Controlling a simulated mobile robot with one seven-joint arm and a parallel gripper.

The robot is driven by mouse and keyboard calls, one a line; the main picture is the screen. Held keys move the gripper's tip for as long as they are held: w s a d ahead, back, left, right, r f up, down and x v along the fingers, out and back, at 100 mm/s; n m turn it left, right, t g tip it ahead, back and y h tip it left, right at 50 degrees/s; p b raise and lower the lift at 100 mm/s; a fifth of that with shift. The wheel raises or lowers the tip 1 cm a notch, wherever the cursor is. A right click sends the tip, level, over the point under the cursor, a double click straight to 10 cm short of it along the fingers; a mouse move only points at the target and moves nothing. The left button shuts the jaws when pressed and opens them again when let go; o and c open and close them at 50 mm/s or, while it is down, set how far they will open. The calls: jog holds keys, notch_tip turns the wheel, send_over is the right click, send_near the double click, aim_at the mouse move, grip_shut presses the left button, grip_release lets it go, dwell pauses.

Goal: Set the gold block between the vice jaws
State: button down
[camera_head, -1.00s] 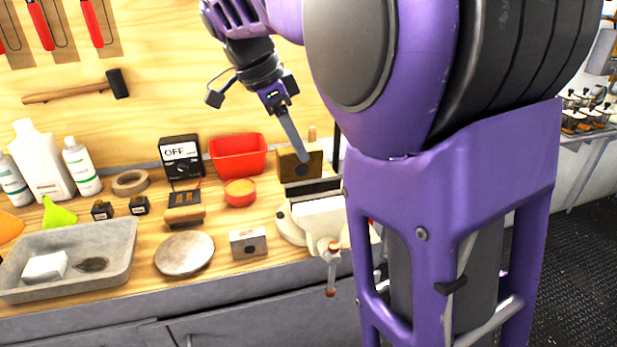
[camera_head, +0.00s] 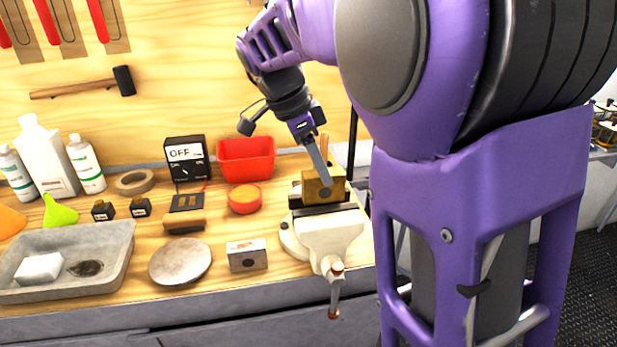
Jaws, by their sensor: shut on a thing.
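The gold block (camera_head: 312,192) has a dark round hole in its front face and sits at the top of the white vice (camera_head: 328,236). Its lower edge meets the dark jaws (camera_head: 322,209); how deep it sits between them I cannot tell. My gripper (camera_head: 322,180) is shut on the block, with one long grey finger reaching down over its front face. The other finger is hidden behind the block. The vice handle hangs down at the front edge of the bench.
A grey metal block with a hole (camera_head: 247,256) and a round plate (camera_head: 180,261) lie left of the vice. A grey tray (camera_head: 118,262) stands at the left.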

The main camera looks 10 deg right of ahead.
aim_at(315, 173)
jog(key=shift+f+b, duration=0.35)
jog(key=shift+f, duration=1.45)
jog(key=shift+f, duration=0.2)
jog(key=c, duration=0.5)
grip_release()
jog(key=p+v, duration=0.2)
jog(key=v, duration=1)
jog(key=shift+a+r, duration=0.15)
